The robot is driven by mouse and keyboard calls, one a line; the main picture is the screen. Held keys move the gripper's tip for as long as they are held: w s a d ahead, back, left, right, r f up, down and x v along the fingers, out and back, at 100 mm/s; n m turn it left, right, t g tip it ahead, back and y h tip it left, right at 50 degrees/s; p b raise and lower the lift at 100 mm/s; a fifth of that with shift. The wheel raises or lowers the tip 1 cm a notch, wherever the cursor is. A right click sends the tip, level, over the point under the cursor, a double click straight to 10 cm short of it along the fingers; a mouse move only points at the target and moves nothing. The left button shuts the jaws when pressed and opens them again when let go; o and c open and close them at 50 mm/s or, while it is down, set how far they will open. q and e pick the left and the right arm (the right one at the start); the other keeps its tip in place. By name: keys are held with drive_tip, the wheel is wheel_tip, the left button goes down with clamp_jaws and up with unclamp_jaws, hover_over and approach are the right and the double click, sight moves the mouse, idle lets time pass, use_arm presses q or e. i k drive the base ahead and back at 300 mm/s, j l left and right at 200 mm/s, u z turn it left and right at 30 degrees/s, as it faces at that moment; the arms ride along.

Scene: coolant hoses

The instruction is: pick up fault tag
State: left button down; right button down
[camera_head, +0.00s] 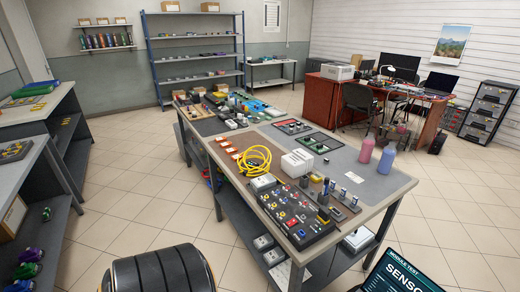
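Neither of my grippers shows in the head view. A long workbench (385,186) stands ahead, running from the front right to the back left. Several small orange-and-white pieces (225,144) lie in a row on a brown strip at its left edge. They look like tags, but they are too small to read, so I cannot tell which, if any, is the fault tag. A coiled yellow cable or hose (254,159) lies beside them, nearer to me.
A dark panel with coloured connectors (298,214), a white box (297,163), a pink bottle (367,150) and a blue bottle (386,160) stand on the bench. A screen (400,273) is at the front right. Shelving (55,131) lines the left. Tiled floor is free around the bench.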

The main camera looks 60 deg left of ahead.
sight(223, 145)
drive_tip(key=j+u, duration=0.15)
drive_tip(key=j, duration=0.5)
drive_tip(key=k+j+u, duration=0.15)
drive_tip(key=j, duration=0.45)
drive_tip(key=i+j+u, duration=0.15)
drive_tip(key=j, duration=0.5)
drive_tip(key=j+u, duration=0.15)
drive_tip(key=j, duration=0.5)
drive_tip(key=j+u, duration=0.2)
drive_tip(key=j, duration=0.4)
drive_tip(key=i+j+u, duration=0.15)
drive_tip(key=j, duration=0.5)
